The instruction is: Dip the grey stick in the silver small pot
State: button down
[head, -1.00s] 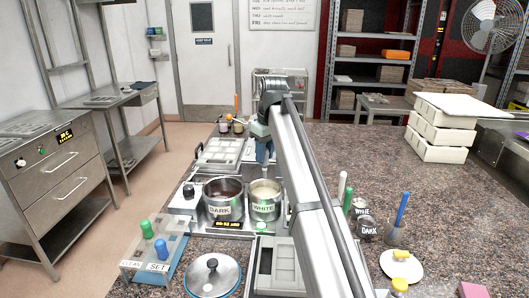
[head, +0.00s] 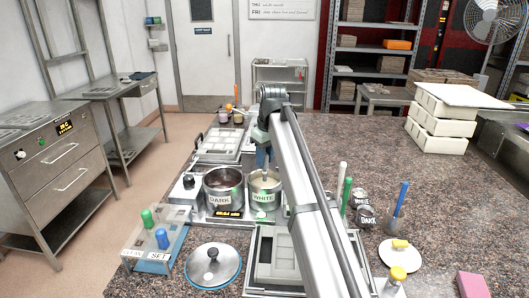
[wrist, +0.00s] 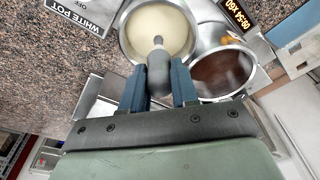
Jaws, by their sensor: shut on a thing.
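My gripper (wrist: 158,88) is shut on the grey stick (wrist: 158,68), a dark grey handle with a lighter rounded tip. In the head view my gripper (head: 264,158) is right above the silver pot labelled WHITE (head: 265,207), the smaller of two pots. This pot (wrist: 126,52) holds pale cream liquid. The stick points down over its opening, with the tip within the rim as seen from the wrist. I cannot tell whether the tip touches the liquid.
The larger silver pot labelled DARK (head: 222,207), with brown liquid, stands close beside it. A mould tray (head: 226,144) lies behind.

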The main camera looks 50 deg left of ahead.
aim_at(265, 167)
jog(key=shift+f, duration=2.2)
jog(key=shift+r, duration=0.1)
jog(key=shift+r, duration=3.65)
jog(key=shift+r, duration=0.1)
jog(key=shift+r, duration=1.95)
